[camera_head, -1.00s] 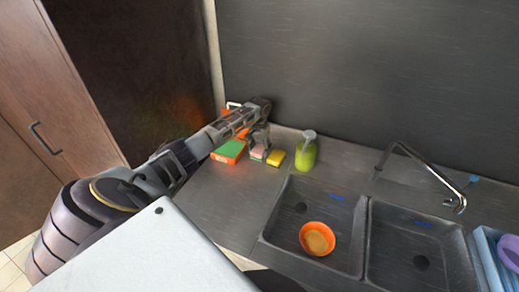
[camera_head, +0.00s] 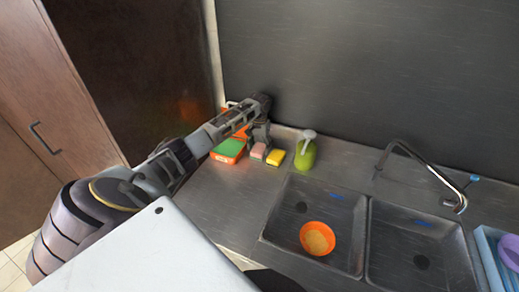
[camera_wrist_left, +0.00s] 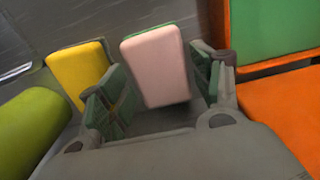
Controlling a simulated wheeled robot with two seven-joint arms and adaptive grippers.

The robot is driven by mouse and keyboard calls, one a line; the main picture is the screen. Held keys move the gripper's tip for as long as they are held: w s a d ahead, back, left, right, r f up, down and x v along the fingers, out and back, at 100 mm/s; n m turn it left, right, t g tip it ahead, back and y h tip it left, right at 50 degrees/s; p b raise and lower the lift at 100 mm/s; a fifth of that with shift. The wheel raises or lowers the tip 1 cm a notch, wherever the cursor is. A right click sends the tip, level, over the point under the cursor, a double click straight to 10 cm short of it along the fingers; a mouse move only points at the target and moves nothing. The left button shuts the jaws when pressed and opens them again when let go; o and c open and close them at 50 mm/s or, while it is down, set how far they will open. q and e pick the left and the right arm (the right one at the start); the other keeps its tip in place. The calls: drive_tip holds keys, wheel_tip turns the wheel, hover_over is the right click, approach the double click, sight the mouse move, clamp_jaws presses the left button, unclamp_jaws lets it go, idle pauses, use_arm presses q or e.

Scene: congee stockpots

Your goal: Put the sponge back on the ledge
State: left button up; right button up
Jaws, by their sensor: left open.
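A pink sponge (camera_head: 258,151) with a green backing rests on the steel ledge (camera_head: 232,200) left of the sinks. A yellow sponge (camera_head: 275,157) lies just to its right, with a small gap. My left gripper (camera_head: 262,136) is open and empty, just behind and above the pink sponge. In the left wrist view, the pink sponge (camera_wrist_left: 154,70) shows between and beyond the spread fingers (camera_wrist_left: 158,92), seemingly apart from them. The yellow sponge (camera_wrist_left: 78,72) is left of the left finger there. My right gripper is out of view.
An orange and green box (camera_head: 229,151) stands close left of the sponges. A green soap bottle (camera_head: 305,155) stands to their right. An orange bowl (camera_head: 317,239) sits in the left sink (camera_head: 283,232). The faucet (camera_head: 430,167) rises behind the sinks. Open counter lies in front of the sponges.

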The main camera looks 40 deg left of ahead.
sight(260, 148)
use_arm(q)
wheel_tip(260, 148, up, 10)
drive_tip(key=b, duration=0.1)
drive_tip(key=shift+r, duration=0.25)
idle(0.7)
